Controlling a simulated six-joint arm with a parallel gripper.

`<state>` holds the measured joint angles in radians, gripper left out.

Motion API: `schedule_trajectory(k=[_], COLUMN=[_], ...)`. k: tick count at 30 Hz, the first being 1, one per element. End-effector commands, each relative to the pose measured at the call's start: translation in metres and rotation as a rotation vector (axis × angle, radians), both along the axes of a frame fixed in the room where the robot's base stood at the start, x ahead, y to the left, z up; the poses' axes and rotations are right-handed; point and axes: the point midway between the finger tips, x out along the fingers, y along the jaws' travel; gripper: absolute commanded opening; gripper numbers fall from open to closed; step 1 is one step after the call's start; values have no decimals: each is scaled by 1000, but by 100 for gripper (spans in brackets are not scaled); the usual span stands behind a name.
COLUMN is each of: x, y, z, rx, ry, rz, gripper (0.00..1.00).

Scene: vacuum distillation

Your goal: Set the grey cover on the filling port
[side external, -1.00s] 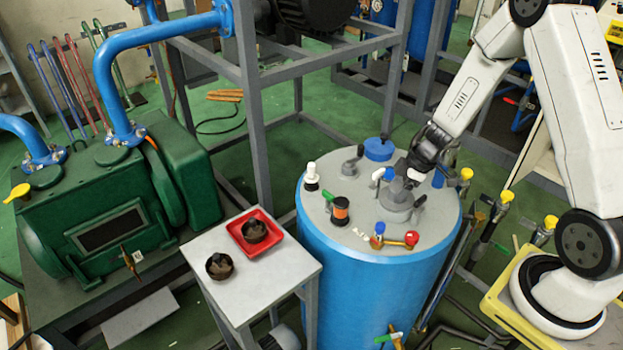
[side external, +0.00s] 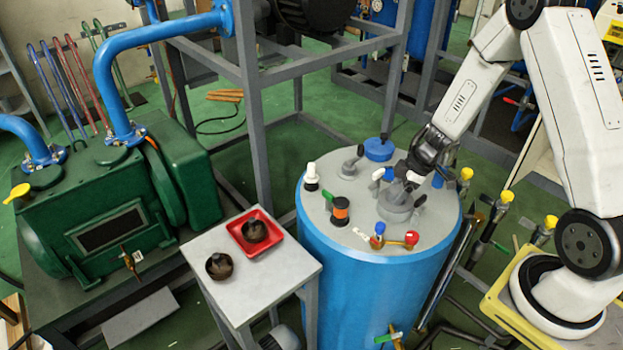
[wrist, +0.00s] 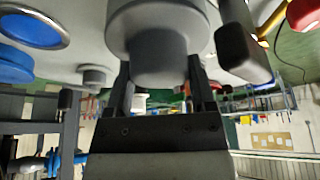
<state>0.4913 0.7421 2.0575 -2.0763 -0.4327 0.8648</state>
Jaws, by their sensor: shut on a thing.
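The grey cover (side external: 396,208) is a wide round cap low over the tank top, in the right half of the side view. I cannot tell whether it rests on the filling port, as the cover and my gripper hide the port. My gripper (side external: 408,178) points down at the cover from above. In the wrist view, the cover (wrist: 158,22) fills the top centre, with its narrower knob between the two dark fingers of my gripper (wrist: 159,82), which are shut on it.
A small table (side external: 280,280) with a red tray (side external: 268,246) stands left of the tank.

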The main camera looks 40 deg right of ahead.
Motion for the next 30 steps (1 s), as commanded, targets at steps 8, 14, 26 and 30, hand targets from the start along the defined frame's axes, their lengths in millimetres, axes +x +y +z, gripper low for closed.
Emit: schedule_trajectory(k=[8, 14, 26, 30], x=[0, 0, 0, 0], y=[0, 0, 0, 0], z=[0, 0, 0, 0], rx=[-1, -1, 0, 0], ry=[-1, -1, 0, 0], rz=[0, 0, -1, 0], gripper=[0, 93, 100, 100])
